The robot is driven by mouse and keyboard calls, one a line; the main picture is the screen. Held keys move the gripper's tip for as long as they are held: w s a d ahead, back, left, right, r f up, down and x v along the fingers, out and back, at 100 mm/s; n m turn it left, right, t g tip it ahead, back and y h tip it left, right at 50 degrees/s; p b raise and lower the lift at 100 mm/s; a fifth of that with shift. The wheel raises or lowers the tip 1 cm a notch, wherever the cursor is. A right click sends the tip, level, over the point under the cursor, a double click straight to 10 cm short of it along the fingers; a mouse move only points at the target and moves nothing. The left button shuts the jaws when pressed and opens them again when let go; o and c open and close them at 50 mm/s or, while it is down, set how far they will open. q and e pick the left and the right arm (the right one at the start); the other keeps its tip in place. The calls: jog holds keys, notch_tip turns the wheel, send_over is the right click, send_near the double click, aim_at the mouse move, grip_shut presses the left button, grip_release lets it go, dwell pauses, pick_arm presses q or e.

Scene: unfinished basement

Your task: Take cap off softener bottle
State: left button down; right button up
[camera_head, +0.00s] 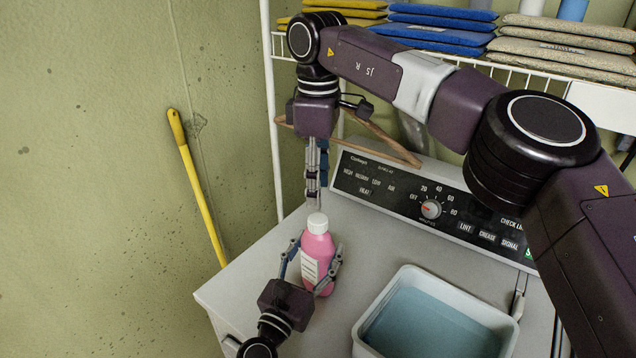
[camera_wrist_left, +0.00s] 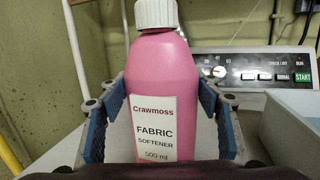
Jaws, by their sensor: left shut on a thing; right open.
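The pink softener bottle (camera_head: 317,252) stands upright on the machine's top with its white cap (camera_head: 317,222) on. In the left wrist view the bottle (camera_wrist_left: 163,85) fills the middle, its label facing me, with the ribbed cap (camera_wrist_left: 160,14) cut off at the top edge. My left gripper (camera_head: 310,262) is shut around the bottle's body, a finger on each side; its blue pads also show in the left wrist view (camera_wrist_left: 160,125). My right gripper (camera_head: 317,196) is open and points down just above the cap, and holds nothing that I can see.
A white basin of bluish liquid (camera_head: 372,318) stands right of the bottle. The control panel (camera_head: 430,205) rises behind. A wire shelf (camera_head: 540,82) with folded cloths and a hanger (camera_head: 385,140) are above. A yellow pole (camera_head: 200,195) leans on the left wall.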

aim_at(318, 218)
jog(key=shift+f, duration=4)
